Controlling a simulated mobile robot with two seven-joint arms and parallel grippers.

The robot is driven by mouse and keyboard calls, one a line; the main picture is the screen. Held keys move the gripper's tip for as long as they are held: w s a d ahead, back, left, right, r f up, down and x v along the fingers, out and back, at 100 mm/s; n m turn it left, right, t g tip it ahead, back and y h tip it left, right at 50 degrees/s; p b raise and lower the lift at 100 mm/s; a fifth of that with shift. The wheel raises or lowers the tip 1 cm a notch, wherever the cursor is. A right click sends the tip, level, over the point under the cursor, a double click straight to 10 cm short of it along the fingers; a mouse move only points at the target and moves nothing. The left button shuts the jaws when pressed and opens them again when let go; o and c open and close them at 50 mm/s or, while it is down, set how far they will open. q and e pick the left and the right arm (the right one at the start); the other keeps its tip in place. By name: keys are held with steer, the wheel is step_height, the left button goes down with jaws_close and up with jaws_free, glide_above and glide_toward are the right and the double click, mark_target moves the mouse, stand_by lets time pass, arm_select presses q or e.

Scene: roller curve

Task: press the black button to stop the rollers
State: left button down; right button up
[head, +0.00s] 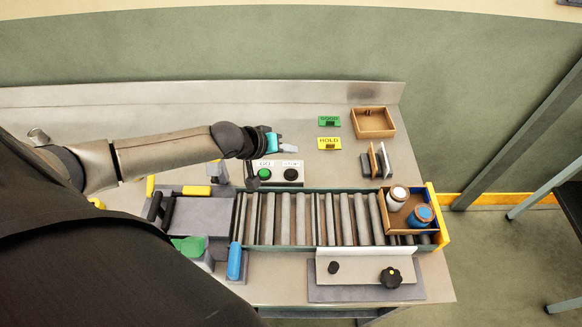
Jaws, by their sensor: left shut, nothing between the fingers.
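The black button (291,174) sits on a pale control box, below the word that reads like STOP. A green button (264,174) sits to its left, under GO. My left gripper (292,149) is shut and empty, with its pale fingertips just behind the box, near the black button's label. I cannot tell its height above the box, and it does not appear to touch the button. The rollers (300,218) run left to right in front of the box. My right gripper is not in view.
A wooden tray (388,232) with two jars, one white-lidded and one blue-lidded, stands at the rollers' right end against a yellow stop (440,215). Green and yellow HOLD (329,143) signs, an empty wooden box (373,135) and a small rack stand behind. A panel with a black knob (391,278) is in front.

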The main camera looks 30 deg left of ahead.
arm_select(q)
steer(key=b, duration=0.6)
glide_above(288, 176)
step_height(288, 176, down, 6)
steer(key=shift+f, duration=0.6)
steer(key=shift+f, duration=0.15)
stand_by(1.1)
steer(key=shift+f, duration=0.3)
steer(key=shift+f+b, duration=0.4)
steer(key=shift+f, duration=0.1)
stand_by(0.6)
steer(key=shift+r, duration=0.1)
steer(key=shift+r+p, duration=0.8)
steer(key=shift+p, duration=0.35)
